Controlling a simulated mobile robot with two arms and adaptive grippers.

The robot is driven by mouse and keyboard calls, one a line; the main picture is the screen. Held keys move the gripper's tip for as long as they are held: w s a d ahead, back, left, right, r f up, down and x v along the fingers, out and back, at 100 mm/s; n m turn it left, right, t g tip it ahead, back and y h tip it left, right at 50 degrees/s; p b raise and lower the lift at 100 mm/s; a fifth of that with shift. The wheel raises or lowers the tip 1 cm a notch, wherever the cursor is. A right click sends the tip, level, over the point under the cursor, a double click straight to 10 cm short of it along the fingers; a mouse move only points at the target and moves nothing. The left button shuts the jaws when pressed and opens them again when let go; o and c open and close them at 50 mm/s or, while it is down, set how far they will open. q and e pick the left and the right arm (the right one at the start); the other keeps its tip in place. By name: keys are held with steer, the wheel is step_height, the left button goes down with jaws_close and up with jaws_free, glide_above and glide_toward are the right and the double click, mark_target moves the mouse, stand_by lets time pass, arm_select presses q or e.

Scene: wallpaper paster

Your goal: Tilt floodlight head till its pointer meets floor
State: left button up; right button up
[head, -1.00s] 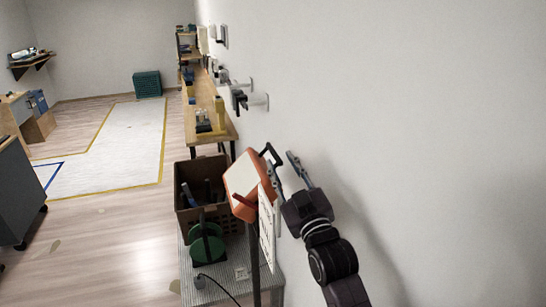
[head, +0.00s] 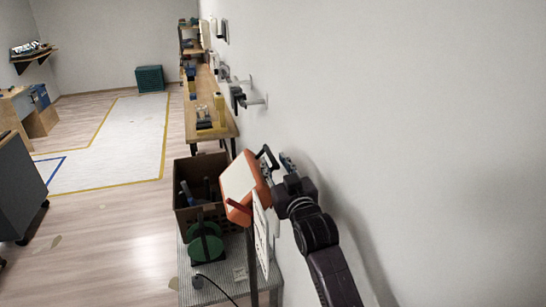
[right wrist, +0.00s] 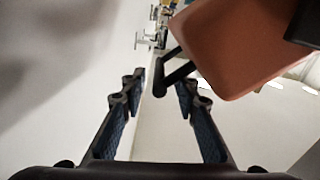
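The floodlight head (head: 240,185) is an orange box with a pale front face, tilted on a dark post (head: 252,262). A black handle (head: 268,160) sticks out of its upper right side. A red pointer (head: 238,207) lies by its lower edge, beside a white marked plate (head: 262,232). My right gripper (head: 281,170) is just right of the head, close to the handle. In the right wrist view it is open (right wrist: 161,80), with the handle (right wrist: 172,74) near and partly between its fingertips. Contact cannot be told. My left gripper is out of view.
The wall (head: 420,120) runs close along the right side of my right arm. A brown crate (head: 185,220) and a green reel (head: 206,243) stand left of the post on a grey mesh-topped stand (head: 215,287). A wooden bench (head: 205,95) lies beyond.

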steer(key=shift+x, duration=0.95)
steer(key=shift+c, duration=0.6)
jaws_close()
